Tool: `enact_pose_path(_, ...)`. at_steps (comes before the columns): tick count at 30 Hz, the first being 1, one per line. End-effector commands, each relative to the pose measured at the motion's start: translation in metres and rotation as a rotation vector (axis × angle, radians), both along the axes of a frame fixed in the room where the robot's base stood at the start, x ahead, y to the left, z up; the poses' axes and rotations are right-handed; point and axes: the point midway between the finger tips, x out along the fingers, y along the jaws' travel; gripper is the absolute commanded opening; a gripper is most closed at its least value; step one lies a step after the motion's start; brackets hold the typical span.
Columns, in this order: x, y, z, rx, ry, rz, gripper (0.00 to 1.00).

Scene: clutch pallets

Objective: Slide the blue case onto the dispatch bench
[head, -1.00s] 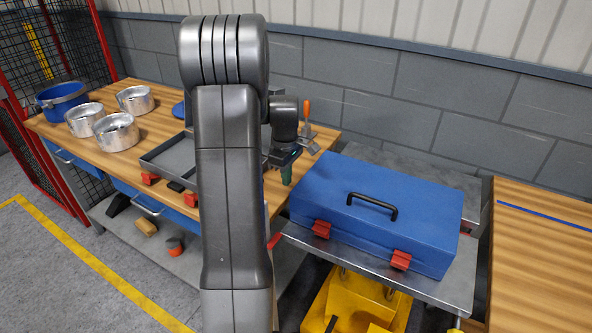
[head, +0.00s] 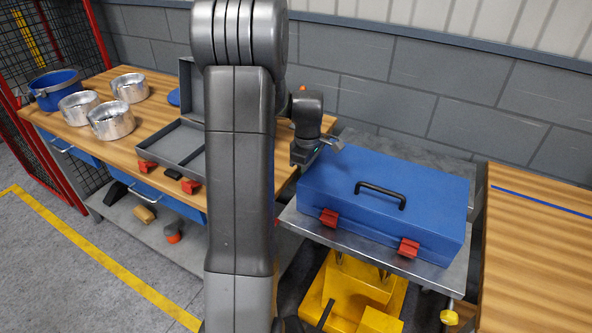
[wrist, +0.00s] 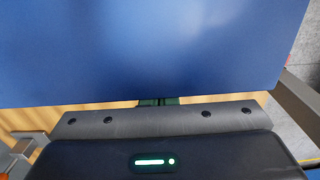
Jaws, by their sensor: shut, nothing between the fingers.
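The blue case (head: 415,195), with a black handle and red latches, lies flat on a metal-topped stand (head: 355,243) with a yellow base. It fills the upper part of the wrist view (wrist: 150,45). My gripper (head: 322,146) is at the case's left end, near its back left corner. In the wrist view its shut fingertips (wrist: 158,101) are at the case's near edge, partly hidden; I cannot tell whether they touch. The wooden bench (head: 530,265) right of the stand, probably the dispatch bench, has a blue line on its top.
The left wooden bench (head: 95,80) holds a blue bucket (head: 58,90), several metal pots and an open grey case (head: 180,143). A grey block wall runs behind. The visible top of the right bench is clear. A narrow gap separates it from the stand.

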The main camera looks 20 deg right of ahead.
Motion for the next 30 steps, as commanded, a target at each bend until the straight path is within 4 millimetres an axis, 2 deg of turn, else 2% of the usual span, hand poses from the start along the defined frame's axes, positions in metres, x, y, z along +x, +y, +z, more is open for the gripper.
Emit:
enact_pose_path(3,-0.028,-0.024,-0.001,0.0,0.003,-0.009,0.0)
enact_pose_path(30,-0.196,-0.174,0.0,-0.001,0.001,-0.008,0.0)
